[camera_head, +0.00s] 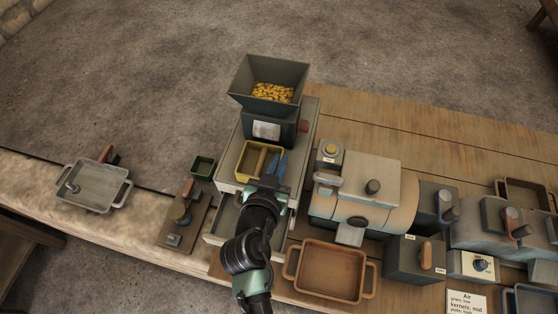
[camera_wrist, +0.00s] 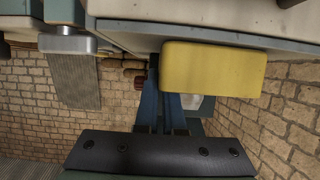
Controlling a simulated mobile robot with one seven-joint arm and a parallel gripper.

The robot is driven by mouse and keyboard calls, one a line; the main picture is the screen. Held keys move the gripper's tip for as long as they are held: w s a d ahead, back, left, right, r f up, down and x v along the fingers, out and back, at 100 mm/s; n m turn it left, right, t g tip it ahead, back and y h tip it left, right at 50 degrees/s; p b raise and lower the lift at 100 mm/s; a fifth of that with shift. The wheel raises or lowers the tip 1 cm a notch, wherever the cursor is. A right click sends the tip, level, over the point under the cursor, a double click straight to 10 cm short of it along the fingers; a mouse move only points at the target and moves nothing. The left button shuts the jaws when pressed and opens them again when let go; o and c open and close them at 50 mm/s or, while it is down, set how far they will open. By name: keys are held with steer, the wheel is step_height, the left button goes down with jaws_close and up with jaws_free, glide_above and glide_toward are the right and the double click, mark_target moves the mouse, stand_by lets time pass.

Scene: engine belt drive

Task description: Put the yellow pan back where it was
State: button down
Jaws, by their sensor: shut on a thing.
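The yellow pan (camera_head: 245,153) sits at the front of the machine's upper shelf, under the hopper, in the head view. It has a light wooden handle bar (camera_head: 262,158) on its right side. In the wrist view the yellow pan (camera_wrist: 213,68) shows as a plain yellow wall. My gripper (camera_head: 271,163) is at the pan's right side, shut on the pan; the fingertips are partly hidden. In the wrist view my blue fingers (camera_wrist: 160,95) reach up to the pan's edge. I cannot tell whether the pan rests on the shelf or hangs just above it.
The hopper (camera_head: 268,90) with yellow kernels stands behind the pan. A small green cup (camera_head: 203,166) is left. A grey tray (camera_head: 95,188) lies far left, a brown tray (camera_head: 330,272) front right. A large drum machine (camera_head: 365,195) stands close on the right.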

steer(key=c, duration=1)
jaws_free()
steer(key=shift+f, duration=0.1)
